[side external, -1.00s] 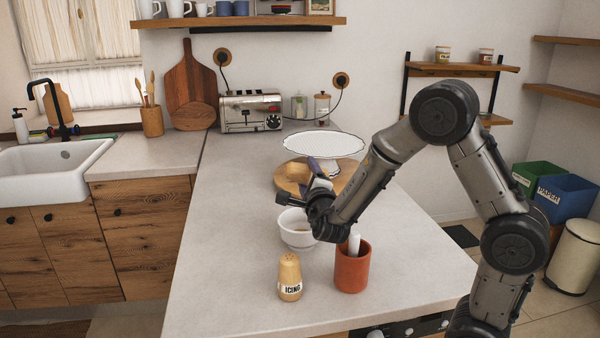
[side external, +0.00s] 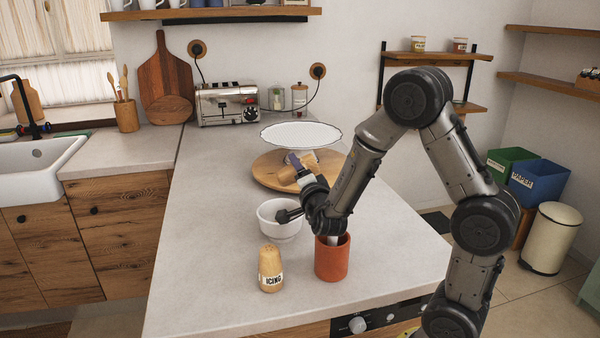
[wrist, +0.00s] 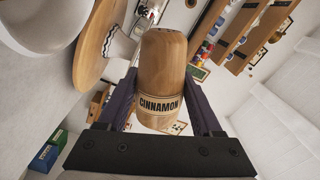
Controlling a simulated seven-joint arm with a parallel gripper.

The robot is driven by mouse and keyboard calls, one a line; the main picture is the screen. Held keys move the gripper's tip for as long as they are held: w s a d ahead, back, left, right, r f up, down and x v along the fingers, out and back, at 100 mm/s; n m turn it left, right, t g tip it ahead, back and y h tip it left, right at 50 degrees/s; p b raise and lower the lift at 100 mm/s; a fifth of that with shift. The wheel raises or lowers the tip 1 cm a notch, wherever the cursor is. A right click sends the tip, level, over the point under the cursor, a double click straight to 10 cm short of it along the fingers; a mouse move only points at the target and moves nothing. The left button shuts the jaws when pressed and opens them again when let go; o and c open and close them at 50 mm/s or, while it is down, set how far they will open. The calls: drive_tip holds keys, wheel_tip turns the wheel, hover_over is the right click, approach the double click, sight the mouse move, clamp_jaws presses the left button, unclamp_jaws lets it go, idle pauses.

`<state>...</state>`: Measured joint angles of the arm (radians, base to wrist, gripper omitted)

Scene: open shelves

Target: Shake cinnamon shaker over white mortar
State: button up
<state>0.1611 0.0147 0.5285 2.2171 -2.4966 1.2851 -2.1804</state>
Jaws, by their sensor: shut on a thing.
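My gripper (side external: 298,164) is shut on the cinnamon shaker, a wooden shaker (wrist: 160,70) with a black CINNAMON label, which fills the space between the fingers in the wrist view. In the side view the shaker (side external: 287,174) is held tilted, above and slightly beyond the white mortar (side external: 275,228). The mortar stands upright on the counter, partly behind my wrist. A white bowl-like rim (wrist: 45,25), probably the mortar, shows at the top left of the wrist view. Most of the mortar's inside is hard to see.
An icing shaker (side external: 271,270) and a red-orange cup (side external: 332,262) with a white handle in it stand near the front. A round wooden board (side external: 265,172) and white cake stand (side external: 300,134) are behind the mortar.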

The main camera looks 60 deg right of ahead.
drive_tip(key=n, duration=0.4)
drive_tip(key=w+a+r+n, duration=0.1)
drive_tip(key=n, duration=0.1)
drive_tip(key=shift+r, duration=0.1)
drive_tip(key=shift+n, duration=0.3)
wheel_tip(320, 180, down, 5)
drive_tip(key=shift+r, duration=0.2)
drive_tip(key=shift+r, duration=2.3)
drive_tip(key=shift+f, duration=2.25)
